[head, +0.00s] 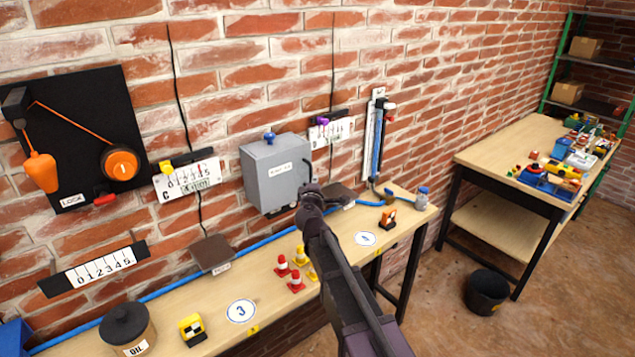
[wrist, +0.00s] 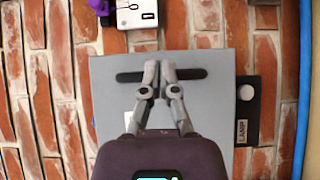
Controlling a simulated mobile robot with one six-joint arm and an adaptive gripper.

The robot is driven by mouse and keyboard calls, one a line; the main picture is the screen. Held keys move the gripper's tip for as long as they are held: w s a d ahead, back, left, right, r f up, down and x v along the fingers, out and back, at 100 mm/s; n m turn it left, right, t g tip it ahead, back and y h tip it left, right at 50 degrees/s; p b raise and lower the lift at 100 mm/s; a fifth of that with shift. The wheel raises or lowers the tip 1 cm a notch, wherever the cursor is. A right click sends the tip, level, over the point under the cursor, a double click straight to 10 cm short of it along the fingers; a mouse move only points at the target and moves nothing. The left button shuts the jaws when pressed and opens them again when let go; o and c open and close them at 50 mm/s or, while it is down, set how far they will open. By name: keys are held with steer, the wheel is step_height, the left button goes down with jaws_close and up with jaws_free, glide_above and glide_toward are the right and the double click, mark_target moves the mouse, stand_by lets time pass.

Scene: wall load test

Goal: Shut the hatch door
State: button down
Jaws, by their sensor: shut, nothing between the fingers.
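The hatch is a grey box (head: 272,178) on the brick wall, with a white label on its front and a blue knob on top. Its door looks flush or nearly so; I cannot tell whether a narrow gap remains. In the wrist view the grey door face (wrist: 110,95) fills the middle, with a dark bar handle (wrist: 128,77) across it. My gripper (wrist: 159,72) is shut and empty, its fingertips in front of the handle's middle. Contact with the door cannot be made out. In the head view my gripper (head: 309,192) is at the box's right edge.
A wooden bench (head: 270,290) below holds small cones (head: 296,281), an oil jar (head: 127,330) and a blue hose. A scale plate with a purple clip (head: 321,122) hangs right of the box. A lamp plate (wrist: 247,110) is close beside the door. Floor space lies right of the bench.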

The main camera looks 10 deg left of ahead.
steer(key=shift+s, duration=0.1)
steer(key=s+d, duration=0.9)
steer(key=shift+d, duration=0.25)
stand_by(0.4)
